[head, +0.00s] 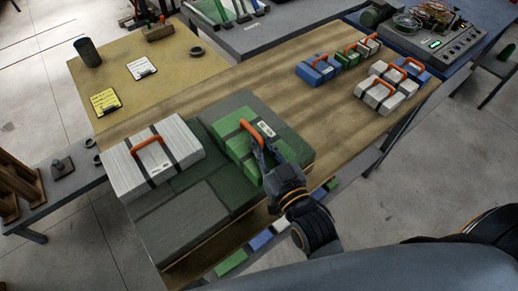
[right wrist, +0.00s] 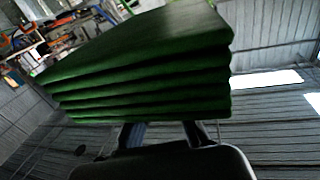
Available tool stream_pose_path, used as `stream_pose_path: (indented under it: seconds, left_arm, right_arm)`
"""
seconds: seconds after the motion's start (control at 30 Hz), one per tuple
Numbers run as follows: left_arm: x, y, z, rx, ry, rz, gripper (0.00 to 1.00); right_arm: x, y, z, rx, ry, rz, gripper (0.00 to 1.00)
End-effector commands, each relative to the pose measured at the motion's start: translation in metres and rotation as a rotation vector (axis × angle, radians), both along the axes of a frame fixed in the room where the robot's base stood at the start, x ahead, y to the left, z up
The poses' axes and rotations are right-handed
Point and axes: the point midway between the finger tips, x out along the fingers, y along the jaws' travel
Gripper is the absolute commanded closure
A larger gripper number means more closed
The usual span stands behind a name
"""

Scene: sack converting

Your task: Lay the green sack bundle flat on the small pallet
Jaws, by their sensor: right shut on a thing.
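The green sack bundle (head: 242,148) has dark straps, a white label and an orange handle (head: 258,132). In the head view it appears level, over the right part of a layer of dark grey-green blocks (head: 183,215). I cannot tell whether it touches them. A light wood edge (head: 222,243) shows under that layer, seemingly the small pallet. My right gripper (head: 267,153) is shut on the bundle from its near right side. In the right wrist view the bundle's stacked green layers (right wrist: 150,80) fill the upper middle. My left gripper is not in view.
A white bundle (head: 178,140) with an orange handle sits on the layer's left part. Several small white, blue and green bundles stand at the table's far right, near a control box (head: 440,45). The wooden tabletop (head: 245,73) between is clear.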

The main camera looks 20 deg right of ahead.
Motion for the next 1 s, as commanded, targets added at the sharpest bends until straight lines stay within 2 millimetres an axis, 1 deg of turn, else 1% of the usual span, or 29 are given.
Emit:
stream_pose_path:
  seconds: [0.07, 0.13, 0.3, 0.4, 0.77, 0.8, 0.9, 1.0]
  left_arm:
    - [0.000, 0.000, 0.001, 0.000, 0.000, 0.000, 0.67]
    - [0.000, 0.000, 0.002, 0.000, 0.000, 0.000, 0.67]
    - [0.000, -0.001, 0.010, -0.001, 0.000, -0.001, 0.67]
    - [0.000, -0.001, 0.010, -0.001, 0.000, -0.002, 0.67]
    - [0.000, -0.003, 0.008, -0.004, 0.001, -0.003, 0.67]
    - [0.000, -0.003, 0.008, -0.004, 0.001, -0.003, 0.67]
    - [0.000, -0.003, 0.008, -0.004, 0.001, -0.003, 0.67]
    - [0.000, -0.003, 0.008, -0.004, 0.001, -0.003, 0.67]
  right_arm:
    - [0.003, 0.001, -0.002, 0.002, -0.003, 0.000, 1.00]
    - [0.008, 0.002, -0.008, 0.001, -0.002, 0.000, 1.00]
    - [0.007, 0.002, -0.031, 0.000, 0.001, 0.000, 1.00]
    - [0.007, 0.002, -0.037, 0.000, -0.001, 0.000, 1.00]
    - [0.007, 0.002, -0.042, 0.001, -0.003, -0.001, 1.00]
    - [0.006, 0.002, -0.042, 0.000, -0.001, 0.000, 0.86]
    - [0.006, 0.002, -0.042, 0.000, -0.001, 0.000, 0.67]
    - [0.006, 0.002, -0.042, 0.000, -0.001, 0.000, 0.67]
